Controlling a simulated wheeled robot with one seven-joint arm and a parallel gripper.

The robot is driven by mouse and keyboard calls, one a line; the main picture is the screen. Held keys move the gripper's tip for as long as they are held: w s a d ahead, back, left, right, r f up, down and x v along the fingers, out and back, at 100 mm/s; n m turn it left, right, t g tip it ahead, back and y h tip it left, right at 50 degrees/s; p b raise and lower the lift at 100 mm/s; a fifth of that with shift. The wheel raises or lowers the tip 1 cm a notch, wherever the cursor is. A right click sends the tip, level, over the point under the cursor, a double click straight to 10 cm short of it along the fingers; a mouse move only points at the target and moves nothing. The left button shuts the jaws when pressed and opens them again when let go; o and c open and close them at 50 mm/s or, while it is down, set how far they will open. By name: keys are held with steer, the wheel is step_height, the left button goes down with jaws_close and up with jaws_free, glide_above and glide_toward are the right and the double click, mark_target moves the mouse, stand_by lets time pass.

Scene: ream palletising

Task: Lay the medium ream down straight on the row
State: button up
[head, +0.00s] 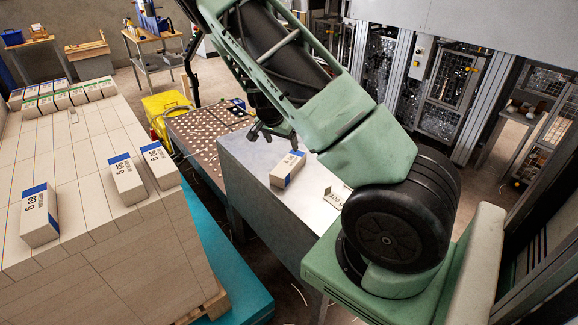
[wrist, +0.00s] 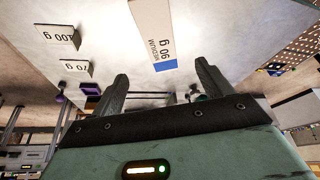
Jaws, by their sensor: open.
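A white ream with a blue band (head: 288,168) lies on the grey metal table in the head view. In the wrist view the same ream (wrist: 153,35) reads "90 g MEDIUM", and its blue end faces my gripper. My gripper (head: 272,137) is open and empty, above and behind the ream. In the wrist view its fingers (wrist: 161,78) stand apart, with the ream's blue end beyond the gap. On the pallet stack (head: 75,178), blue-banded reams lie apart: one near the left front (head: 39,215), one in the middle (head: 127,180), one at the right edge (head: 160,165).
Small placards, such as "100 g" (wrist: 58,38) and "70 g" (wrist: 75,68), stand on the metal table (head: 240,165). A perforated table (head: 205,135) and a yellow bin (head: 165,105) are behind.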

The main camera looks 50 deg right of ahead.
mark_target(289, 162)
steer(key=p+x, duration=0.1)
steer(key=x, duration=0.7)
steer(key=shift+p+x, duration=0.8)
steer(key=shift+x, duration=1.9)
steer(key=c, duration=1.4)
